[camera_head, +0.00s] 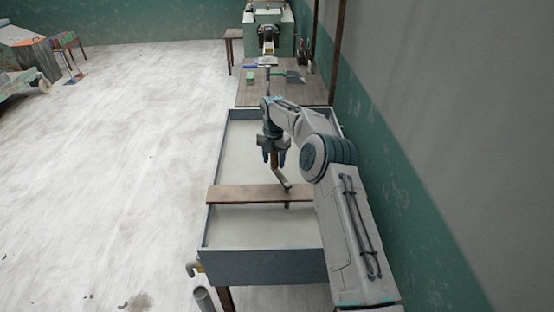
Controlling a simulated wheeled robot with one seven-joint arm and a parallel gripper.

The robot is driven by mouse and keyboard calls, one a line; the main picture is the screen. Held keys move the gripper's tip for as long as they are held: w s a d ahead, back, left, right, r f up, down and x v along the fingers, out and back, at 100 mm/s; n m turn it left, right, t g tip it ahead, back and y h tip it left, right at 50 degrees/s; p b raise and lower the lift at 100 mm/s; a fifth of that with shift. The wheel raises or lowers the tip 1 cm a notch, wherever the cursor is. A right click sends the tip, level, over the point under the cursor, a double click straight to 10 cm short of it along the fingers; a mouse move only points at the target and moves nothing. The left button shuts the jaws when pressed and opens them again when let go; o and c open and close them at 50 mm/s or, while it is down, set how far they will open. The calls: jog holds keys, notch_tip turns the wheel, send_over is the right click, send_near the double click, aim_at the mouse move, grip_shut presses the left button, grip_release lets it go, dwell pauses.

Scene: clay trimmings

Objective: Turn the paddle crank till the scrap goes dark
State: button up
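A long grey trough (217,180) holds a smooth, pale grey mass (240,160), the scrap, which looks light and not dark. A wooden board (240,194) lies across the trough. A bent metal crank (282,181) rises from near the board, with a brownish upright grip (274,161) at its upper end. My gripper (273,163) points down over the crank, its two fingers apart on either side of the grip. I cannot tell whether they touch it. The paddle is not visible. My arm hides the trough's right side.
A wooden table (310,92) with a green block (250,78) and tools stands beyond the trough. A green machine (268,35) is behind it. A green and grey wall (400,150) runs close on the right. The floor (120,150) on the left is open.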

jog(key=shift+d, duration=0.15)
notch_tip(320, 180, up, 14)
jog(key=shift+f, duration=0.1)
dwell(0.3)
dwell(0.4)
